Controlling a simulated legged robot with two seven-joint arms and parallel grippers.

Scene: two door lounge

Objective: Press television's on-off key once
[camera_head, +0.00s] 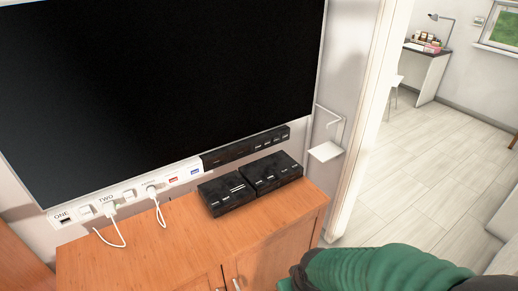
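The television (170,80) is a large black screen on the wall, filling the upper left of the head view. Its screen is dark. A black strip (245,148) with small pale markings sits just under its lower right edge; I cannot tell which mark is the on-off key. A white panel (125,194) with switches, plugs, a red key and a blue key runs along the wall left of the strip. A green and dark arm part of mine shows at the bottom right. Neither gripper is in view.
A wooden cabinet (180,245) stands under the television, with two black boxes (250,183) on top. White cables hang from the panel. A small white shelf (326,151) is on the wall at right. Beyond the doorway are open floor (425,170) and a desk (428,58).

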